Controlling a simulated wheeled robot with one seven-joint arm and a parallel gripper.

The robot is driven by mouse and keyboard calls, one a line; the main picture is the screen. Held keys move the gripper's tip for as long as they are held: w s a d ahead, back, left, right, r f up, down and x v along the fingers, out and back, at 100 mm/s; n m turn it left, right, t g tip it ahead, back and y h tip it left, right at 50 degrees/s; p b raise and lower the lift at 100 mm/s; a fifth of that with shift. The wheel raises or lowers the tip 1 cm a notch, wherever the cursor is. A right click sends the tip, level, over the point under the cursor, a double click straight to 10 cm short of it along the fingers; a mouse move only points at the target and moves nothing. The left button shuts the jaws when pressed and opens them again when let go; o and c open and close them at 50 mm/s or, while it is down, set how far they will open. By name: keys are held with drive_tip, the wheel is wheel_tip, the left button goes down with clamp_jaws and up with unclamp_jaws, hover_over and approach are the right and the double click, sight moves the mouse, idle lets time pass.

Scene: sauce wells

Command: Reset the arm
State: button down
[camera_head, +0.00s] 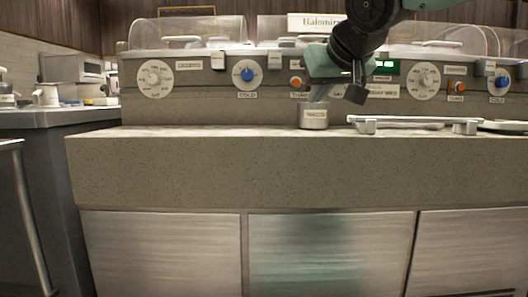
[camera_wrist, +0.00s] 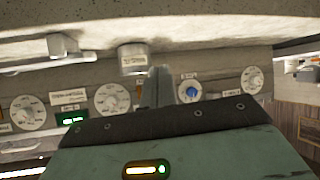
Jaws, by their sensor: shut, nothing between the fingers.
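My gripper (camera_head: 319,93) hangs over the counter near the back panel in the head view. Its grey fingers point down, with their tips just above or behind a small labelled metal canister (camera_head: 313,116); I cannot tell whether they touch it. The fingers are together and hold nothing. In the wrist view, which looks upside down, the gripper fingers (camera_wrist: 158,86) stand beside the canister (camera_wrist: 132,58). My green gripper housing fills the lower part of that view. The canister stands upright on the counter, with its label facing out.
The speckled counter (camera_head: 240,160) is clear to the left of the canister. A metal rack or handle (camera_head: 410,123) lies to its right. Behind stands a panel with dials, a blue knob (camera_head: 246,74) and orange knobs. Clear domed covers (camera_head: 185,31) top the panel.

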drive_tip(key=s+a+f+n+g+p, duration=0.25)
drive_tip(key=s+f+g+p, duration=0.4)
drive_tip(key=s+f, duration=1.05)
drive_tip(key=s+d+f+n+g+h+p, duration=0.1)
drive_tip(key=s+d+f+g+p, duration=0.15)
drive_tip(key=s, duration=0.55)
drive_tip(key=s+d+f+n+g+h+p, duration=0.1)
drive_tip(key=s+d+f+g+p, duration=0.1)
drive_tip(key=s+d+f, duration=0.35)
wheel_tip(320, 180, up, 38)
drive_tip(key=s+a+p, duration=0.1)
drive_tip(key=p, duration=3.5)
drive_tip(key=shift+a, duration=0.4)
drive_tip(key=shift+s+m, duration=0.1)
drive_tip(key=shift+m, duration=0.15)
